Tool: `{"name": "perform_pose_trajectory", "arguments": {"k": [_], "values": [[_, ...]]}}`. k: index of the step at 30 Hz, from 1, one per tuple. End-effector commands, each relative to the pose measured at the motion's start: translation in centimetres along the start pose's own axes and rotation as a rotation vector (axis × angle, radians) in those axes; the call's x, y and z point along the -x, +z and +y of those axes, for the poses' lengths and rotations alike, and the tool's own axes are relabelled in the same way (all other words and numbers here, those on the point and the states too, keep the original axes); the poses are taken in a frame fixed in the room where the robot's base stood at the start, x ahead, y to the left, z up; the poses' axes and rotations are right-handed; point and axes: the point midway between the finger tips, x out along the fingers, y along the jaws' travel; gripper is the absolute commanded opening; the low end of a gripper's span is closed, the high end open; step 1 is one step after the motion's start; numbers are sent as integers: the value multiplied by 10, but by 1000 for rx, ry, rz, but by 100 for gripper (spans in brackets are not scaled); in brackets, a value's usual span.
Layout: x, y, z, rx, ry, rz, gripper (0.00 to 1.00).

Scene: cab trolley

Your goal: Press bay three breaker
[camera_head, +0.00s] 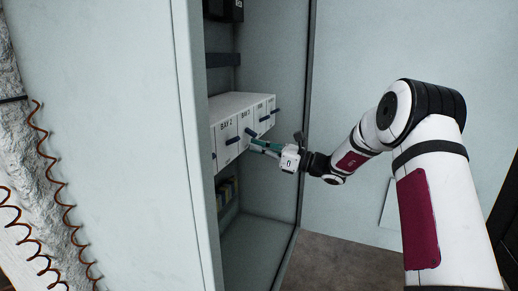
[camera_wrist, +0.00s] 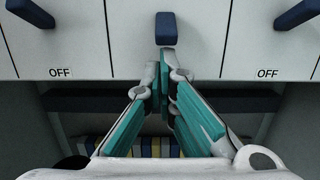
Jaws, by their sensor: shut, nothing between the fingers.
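In the head view, a row of white breakers stands in the open cabinet. The one labelled BAY 3 (camera_head: 245,118) has a dark blue lever (camera_head: 250,132). My gripper (camera_head: 253,141), with teal fingers, reaches in from the right, its tips close to that lever. In the wrist view, the fingers (camera_wrist: 165,58) are shut and empty. Their tips are just below the middle blue lever (camera_wrist: 166,28); I cannot tell whether they touch it. Any label under this lever is hidden behind the fingers.
Neighbouring levers stick out at left (camera_wrist: 30,12) and right (camera_wrist: 299,14) in the wrist view, each above an OFF label. The BAY 2 breaker (camera_head: 226,132) is nearer the head camera. The cabinet's side panel (camera_head: 110,130) stands left; its lower interior is open.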

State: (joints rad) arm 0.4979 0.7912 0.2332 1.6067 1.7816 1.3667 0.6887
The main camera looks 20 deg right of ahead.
Motion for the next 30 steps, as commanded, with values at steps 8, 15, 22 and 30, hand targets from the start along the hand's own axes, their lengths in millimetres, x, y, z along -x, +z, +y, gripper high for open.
{"name": "perform_pose_trajectory", "arguments": {"k": [8,15,22,30], "values": [[2,4,0,3,0,48,0],[4,4,0,2,0,82,0],[5,7,0,2,0,122,0],[7,10,0,2,-1,181,0]]}}
